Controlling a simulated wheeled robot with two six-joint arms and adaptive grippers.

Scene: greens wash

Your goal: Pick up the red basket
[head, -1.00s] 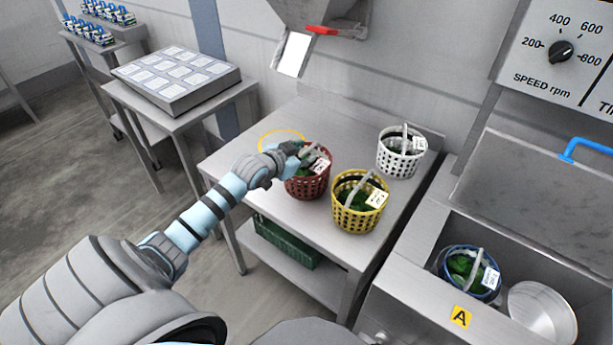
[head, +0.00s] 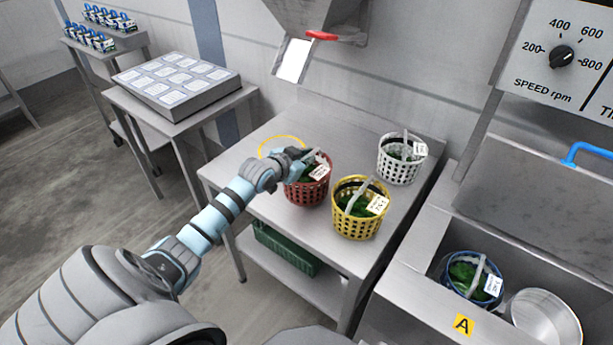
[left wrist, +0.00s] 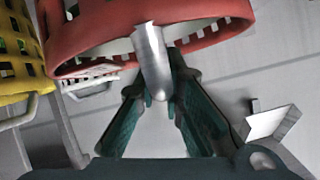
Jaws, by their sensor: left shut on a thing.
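The red basket (head: 307,190) stands on the steel table with greens inside and a white tag on it. My left gripper (head: 300,160) is at its upper left rim and partly hides it. In the left wrist view, the red rim (left wrist: 90,45) fills the top, and the basket's grey handle (left wrist: 152,62) runs down between the two fingers of my left gripper (left wrist: 160,90). The fingers are shut on the handle. My right gripper is in no view.
A yellow basket (head: 360,222) stands close to the right of the red one, and a white basket (head: 401,170) stands behind it. A yellow ring (head: 268,141) marks the table (head: 232,166) at the left. A blue basket (head: 460,288) sits in the basin.

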